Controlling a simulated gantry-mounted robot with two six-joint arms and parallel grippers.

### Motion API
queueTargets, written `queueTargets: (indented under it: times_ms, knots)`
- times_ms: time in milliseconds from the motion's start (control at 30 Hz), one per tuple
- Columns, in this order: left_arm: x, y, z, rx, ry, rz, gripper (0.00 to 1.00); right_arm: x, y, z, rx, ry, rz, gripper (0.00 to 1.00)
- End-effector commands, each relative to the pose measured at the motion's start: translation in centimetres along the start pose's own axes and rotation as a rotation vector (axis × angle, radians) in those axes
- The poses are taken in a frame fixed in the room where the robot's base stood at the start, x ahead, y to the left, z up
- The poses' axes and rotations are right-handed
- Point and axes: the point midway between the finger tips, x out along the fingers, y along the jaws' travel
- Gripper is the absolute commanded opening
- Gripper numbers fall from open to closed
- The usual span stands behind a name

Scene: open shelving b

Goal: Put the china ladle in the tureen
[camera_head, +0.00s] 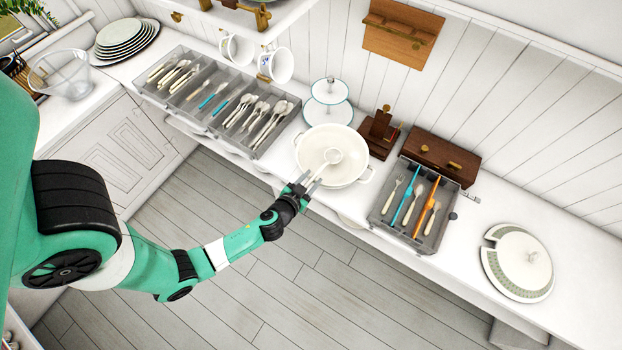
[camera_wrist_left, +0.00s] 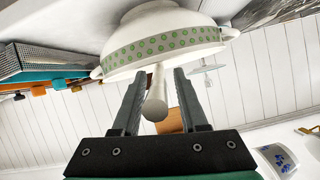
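The tureen (camera_head: 345,179), a white two-handled bowl, stands near the front edge of the counter. In the left wrist view its outside (camera_wrist_left: 165,42) shows a band of green dots. The white china ladle (camera_head: 333,156) has its bowl inside the tureen's outline, and its handle slopes over the near rim toward me. My left gripper (camera_head: 307,183) is at that rim. In the left wrist view its fingers (camera_wrist_left: 157,85) are apart, one on each side of the ladle handle (camera_wrist_left: 156,98), with gaps showing. My right gripper is not in view.
A grey cutlery tray (camera_head: 173,105) lies left of the tureen, and a smaller one (camera_head: 437,232) lies right. A tiered stand (camera_head: 328,92) and wooden boxes (camera_head: 440,157) are behind. The patterned lid (camera_head: 518,262) lies far right. Mugs (camera_head: 276,65) hang above.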

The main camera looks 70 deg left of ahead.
Motion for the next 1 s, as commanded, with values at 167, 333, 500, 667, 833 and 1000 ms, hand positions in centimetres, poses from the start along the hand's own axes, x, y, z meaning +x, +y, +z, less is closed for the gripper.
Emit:
queueTargets:
  times_ms: [167,333,500,667,833,1000]
  knots:
    - [0.0,0.0,0.0,0.000,0.000,0.000,0.55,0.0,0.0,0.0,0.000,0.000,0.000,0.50]
    - [-0.1,0.0,0.1,0.000,-0.002,0.000,0.55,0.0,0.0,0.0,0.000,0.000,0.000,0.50]
    - [-1.9,0.1,0.1,0.002,-0.001,0.003,0.55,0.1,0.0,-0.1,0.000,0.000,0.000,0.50]
    - [-5.7,0.2,0.2,0.005,0.000,0.007,0.55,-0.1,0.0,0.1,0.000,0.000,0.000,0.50]
    - [-9.5,0.2,0.1,0.006,0.001,0.008,0.55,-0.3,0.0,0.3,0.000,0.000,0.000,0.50]
    - [-11.2,0.1,0.1,0.003,-0.001,0.004,0.55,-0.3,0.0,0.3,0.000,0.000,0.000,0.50]
